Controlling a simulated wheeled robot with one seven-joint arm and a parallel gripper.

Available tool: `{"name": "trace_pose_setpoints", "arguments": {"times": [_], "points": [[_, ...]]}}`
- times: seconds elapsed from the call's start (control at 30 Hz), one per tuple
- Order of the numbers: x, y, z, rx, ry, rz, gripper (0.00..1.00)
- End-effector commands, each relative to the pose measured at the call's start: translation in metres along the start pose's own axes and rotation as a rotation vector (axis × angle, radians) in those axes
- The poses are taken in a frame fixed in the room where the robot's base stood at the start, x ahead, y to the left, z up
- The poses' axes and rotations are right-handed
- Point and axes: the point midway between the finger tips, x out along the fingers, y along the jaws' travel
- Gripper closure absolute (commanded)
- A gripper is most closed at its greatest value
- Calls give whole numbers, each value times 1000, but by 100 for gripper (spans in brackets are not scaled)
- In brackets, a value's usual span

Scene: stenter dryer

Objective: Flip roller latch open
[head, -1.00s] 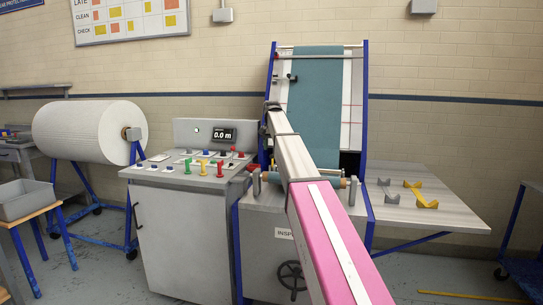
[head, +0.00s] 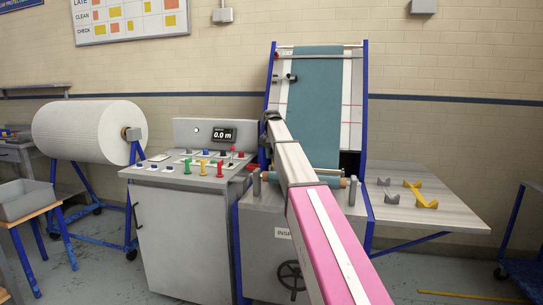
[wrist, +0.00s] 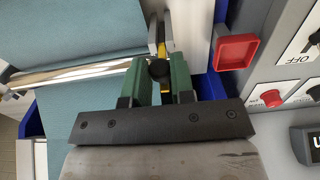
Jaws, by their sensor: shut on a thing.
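The roller latch (wrist: 163,48) shows in the wrist view as a yellow lever ending in a round black knob, beside a grey bracket at the end of a shiny roller (wrist: 75,73). My gripper (wrist: 158,84) has green fingers, one on each side of the knob, and is shut on it. The fingers hide part of the lever. In the head view my arm reaches to the left side of the inspection frame (head: 365,110), which carries teal cloth (head: 314,110). My gripper's fingers and the latch cannot be made out there.
A red square part (wrist: 236,52) sits close to the right of the fingers in the wrist view. A control console (head: 190,175) with colored levers stands left of the frame. A side table (head: 420,205) with yellow and grey brackets is at right. A white cloth roll (head: 80,130) stands far left.

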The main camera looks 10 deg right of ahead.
Motion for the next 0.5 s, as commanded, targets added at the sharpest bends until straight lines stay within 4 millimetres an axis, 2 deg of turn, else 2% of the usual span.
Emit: {"name": "trace_pose_setpoints", "arguments": {"times": [0.27, 0.5], "points": [[2, 1, 9, -1, 82, 0, 100], [6, 1, 21, -1, 243, 0, 100]]}}
